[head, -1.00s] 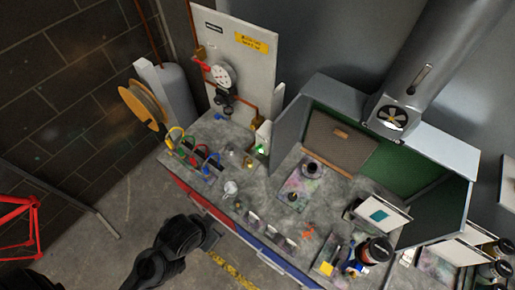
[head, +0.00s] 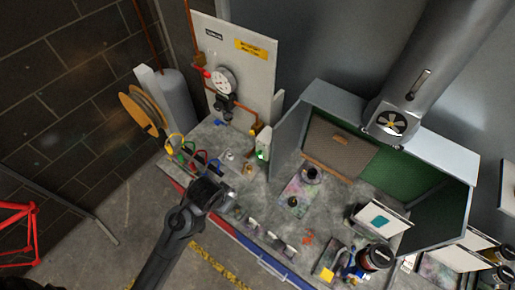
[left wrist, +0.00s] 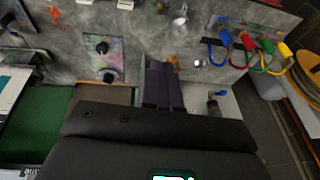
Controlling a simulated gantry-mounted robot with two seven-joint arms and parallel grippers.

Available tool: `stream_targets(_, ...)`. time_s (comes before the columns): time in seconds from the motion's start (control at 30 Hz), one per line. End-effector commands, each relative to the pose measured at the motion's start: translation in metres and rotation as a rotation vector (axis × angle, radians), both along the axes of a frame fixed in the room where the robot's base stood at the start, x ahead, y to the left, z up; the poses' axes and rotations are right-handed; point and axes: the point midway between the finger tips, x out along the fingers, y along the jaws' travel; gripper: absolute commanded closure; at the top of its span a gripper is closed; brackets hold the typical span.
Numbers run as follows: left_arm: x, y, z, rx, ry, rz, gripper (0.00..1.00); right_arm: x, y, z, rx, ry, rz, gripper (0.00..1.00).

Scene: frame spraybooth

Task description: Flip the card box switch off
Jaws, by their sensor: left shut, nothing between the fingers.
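A small pale box with a green light (head: 263,143), which looks like the card box, stands at the back of the bench, left of the booth, in the head view. Its switch is too small to make out. My left gripper (head: 229,193) is over the front part of the bench, apart from the box and on the viewer's side of it. In the left wrist view its dark fingers (left wrist: 163,85) are shut together and empty. I cannot pick out the box in that view; the fingers and wrist body may hide it. My right gripper is in neither view.
Coloured cable loops (head: 193,155) stand on the bench left of the box. A gauge panel (head: 236,70) rises behind. The spray booth wall (head: 289,123) is close on the right. A small metal cup (left wrist: 180,20) stands near my fingers.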

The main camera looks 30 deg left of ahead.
Motion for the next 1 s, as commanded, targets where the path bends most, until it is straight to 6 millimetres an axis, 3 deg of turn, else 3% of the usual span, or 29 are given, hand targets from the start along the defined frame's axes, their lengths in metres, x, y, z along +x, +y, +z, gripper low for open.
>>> stream_targets(0.03,0.022,0.004,0.004,-0.002,-0.004,0.010,1.00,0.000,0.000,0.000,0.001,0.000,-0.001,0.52)
stream_targets(0.2,0.082,0.014,0.019,-0.014,0.001,0.025,1.00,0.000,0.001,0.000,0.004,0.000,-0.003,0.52)
stream_targets(0.5,0.162,0.014,0.058,-0.065,0.008,0.011,1.00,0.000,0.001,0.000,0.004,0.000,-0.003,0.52)
stream_targets(0.7,0.188,0.009,0.077,-0.088,0.011,-0.008,1.00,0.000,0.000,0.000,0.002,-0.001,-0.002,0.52)
stream_targets(1.0,0.197,0.007,0.085,-0.097,0.012,-0.018,1.00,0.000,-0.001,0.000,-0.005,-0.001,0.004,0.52)
